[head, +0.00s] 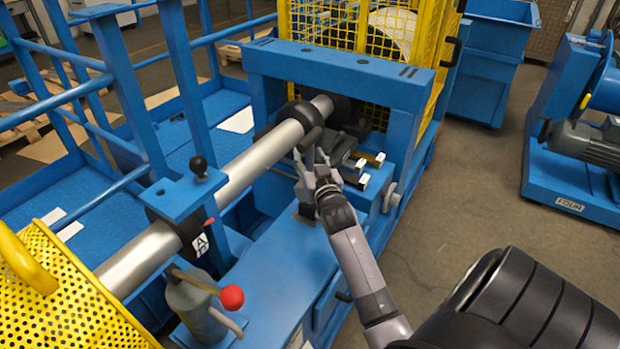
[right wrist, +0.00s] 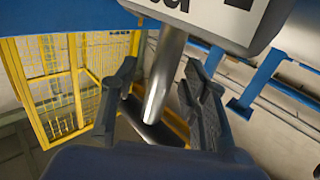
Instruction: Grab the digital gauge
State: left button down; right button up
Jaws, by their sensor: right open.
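In the right wrist view a pale box-shaped thing with dark markings (right wrist: 215,22) is cut off by the top edge. It looks like the digital gauge, but I cannot read it fully. A shiny metal rod (right wrist: 165,80) shows below it, between my fingers; I cannot tell whether it belongs to the gauge. My right gripper (right wrist: 160,68) is open, a finger on each side of the rod, with gaps visible. In the head view my right gripper (head: 308,160) is beside the steel shaft, and I cannot make out the gauge there. My left gripper is not in view.
The long steel shaft (head: 255,160) runs diagonally through the blue machine frame (head: 340,75). Dark bars with white ends (head: 361,180) lie just right of my gripper. A yellow mesh guard (head: 445,45) stands behind. A red-knobbed lever (head: 232,297) is at the front.

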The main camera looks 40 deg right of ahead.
jog(key=shift+c, duration=0.6)
grip_shut()
dwell(0.3)
jog(key=shift+r, duration=0.35)
